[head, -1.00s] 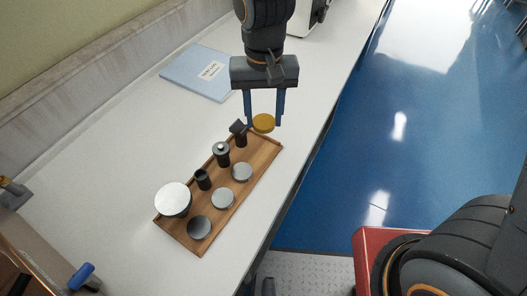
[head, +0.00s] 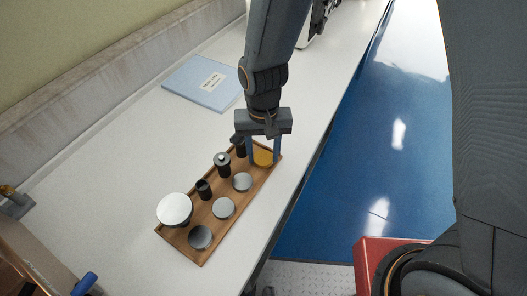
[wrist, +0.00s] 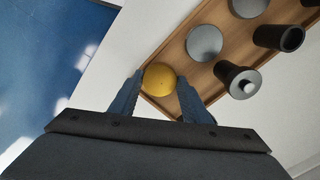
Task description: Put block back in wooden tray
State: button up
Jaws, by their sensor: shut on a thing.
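The block is a yellow, round disc (head: 263,157) at the far right end of the wooden tray (head: 196,252). My gripper (head: 263,160) is shut on it, one finger on each side, pointing down. In the wrist view the yellow block (wrist: 160,78) sits between the fingertips of my gripper (wrist: 160,84), over the tray's end corner. The block looks at or very near the tray floor; I cannot tell whether it touches.
The tray also holds grey discs (head: 224,208), a larger pale disc (head: 174,210) and dark upright cylinders (head: 222,165) close to my fingers. A blue folder (head: 203,83) lies behind on the white bench. The bench edge drops to a blue floor at right.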

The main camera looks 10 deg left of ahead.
aim_at(263, 158)
jog(key=shift+f, duration=0.6)
jog(key=o, duration=1.1)
jog(key=shift+o, duration=0.2)
jog(key=shift+s, duration=0.1)
notch_tip(263, 158, up, 13)
jog(key=b, duration=0.1)
jog(key=shift+r+b, duration=0.15)
jog(key=shift+b, duration=0.15)
jog(key=s+d+f+m, duration=0.1)
jog(key=s+d+f, duration=0.1)
jog(key=d, duration=2.2)
jog(key=shift+s+d+m+t, duration=0.2)
jog(key=shift+m+t, duration=0.1)
jog(key=shift+m, duration=0.1)
